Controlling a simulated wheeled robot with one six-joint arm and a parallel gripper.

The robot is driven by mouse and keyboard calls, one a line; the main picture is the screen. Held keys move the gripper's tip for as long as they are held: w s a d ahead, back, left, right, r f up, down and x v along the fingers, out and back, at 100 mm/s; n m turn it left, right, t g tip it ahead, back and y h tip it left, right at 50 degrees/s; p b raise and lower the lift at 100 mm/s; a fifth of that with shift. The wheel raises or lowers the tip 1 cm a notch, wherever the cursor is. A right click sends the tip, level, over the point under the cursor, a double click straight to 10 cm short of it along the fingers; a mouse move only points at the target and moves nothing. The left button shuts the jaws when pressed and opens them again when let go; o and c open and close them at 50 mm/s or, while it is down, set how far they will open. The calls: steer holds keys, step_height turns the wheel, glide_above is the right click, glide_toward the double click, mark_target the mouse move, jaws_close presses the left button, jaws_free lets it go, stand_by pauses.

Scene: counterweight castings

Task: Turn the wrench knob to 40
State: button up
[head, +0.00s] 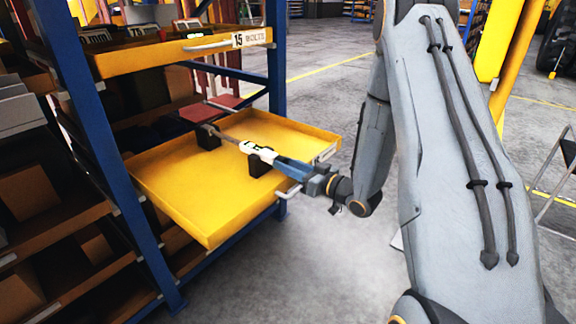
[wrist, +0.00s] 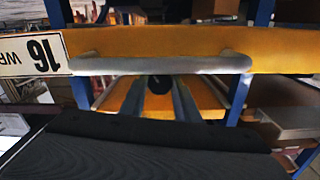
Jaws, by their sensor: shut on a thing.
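The wrench (head: 230,138) lies across the pulled-out yellow drawer (head: 185,197), on two black supports (head: 208,137). A white-and-black section (head: 257,151) shows near its handle end. My gripper (head: 279,163) comes in over the drawer's front edge, in line with the wrench, and is shut on its near end. In the wrist view, a dark round end, apparently the knob (wrist: 159,84), shows between two blue-grey finger bars. The knob's scale and setting cannot be read.
The drawer's front handle (head: 288,191) is close beside my gripper; in the wrist view it spans the picture (wrist: 160,65) beside a label reading 16 (wrist: 33,54). Another yellow drawer (head: 180,53), labelled 15, is above. A blue rack post (head: 100,130) stands left. Floor (head: 330,245) right is clear.

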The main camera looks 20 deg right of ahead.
steer(key=n, duration=0.4)
steer(key=shift+n+p, duration=0.3)
steer(key=o, duration=1.1)
steer(key=shift+c, duration=0.2)
steer(key=shift+d, duration=0.1)
steer(key=v, duration=0.7)
steer(key=shift+s, duration=0.25)
steer(key=shift+d, duration=0.15)
